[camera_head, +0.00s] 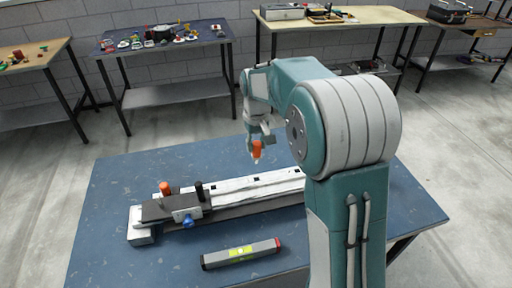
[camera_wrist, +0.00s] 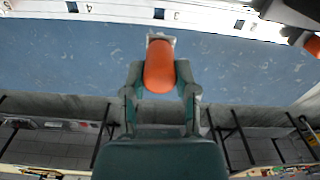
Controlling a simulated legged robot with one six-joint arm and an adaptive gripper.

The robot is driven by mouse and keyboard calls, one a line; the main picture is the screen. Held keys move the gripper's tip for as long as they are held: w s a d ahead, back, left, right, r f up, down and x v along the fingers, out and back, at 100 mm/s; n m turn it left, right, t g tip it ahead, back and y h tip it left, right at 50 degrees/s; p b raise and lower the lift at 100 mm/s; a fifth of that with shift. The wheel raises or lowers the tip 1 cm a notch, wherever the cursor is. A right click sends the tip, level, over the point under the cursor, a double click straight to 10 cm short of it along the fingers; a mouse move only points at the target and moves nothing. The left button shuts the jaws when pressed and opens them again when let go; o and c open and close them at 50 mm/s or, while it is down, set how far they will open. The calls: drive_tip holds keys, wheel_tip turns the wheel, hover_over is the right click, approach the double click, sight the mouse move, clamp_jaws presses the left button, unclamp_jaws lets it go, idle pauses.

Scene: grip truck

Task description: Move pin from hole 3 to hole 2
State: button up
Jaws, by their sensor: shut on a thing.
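My gripper (camera_head: 257,142) is shut on an orange pin (camera_head: 256,150) and holds it in the air above the far side of the long white bar (camera_head: 235,185). In the wrist view the pin (camera_wrist: 159,68) sits between both fingers, with a pale tip pointing toward the bar. The bar (camera_wrist: 120,10) runs along the top of that view with dark square holes. The hole beside the number 3 (camera_wrist: 159,13) looks empty, and another hole (camera_wrist: 239,24) lies to its right. The pin tip is apart from the bar.
A dark clamp block with a blue knob (camera_head: 187,222), a second orange pin (camera_head: 165,188) and a black handle (camera_head: 199,190) sits at the bar's left end. A spirit level (camera_head: 240,253) lies in front on the blue table (camera_head: 110,215). Other tables stand behind.

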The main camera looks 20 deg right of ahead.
drive_tip(key=shift+r, duration=2.4)
drive_tip(key=shift+f, duration=0.15)
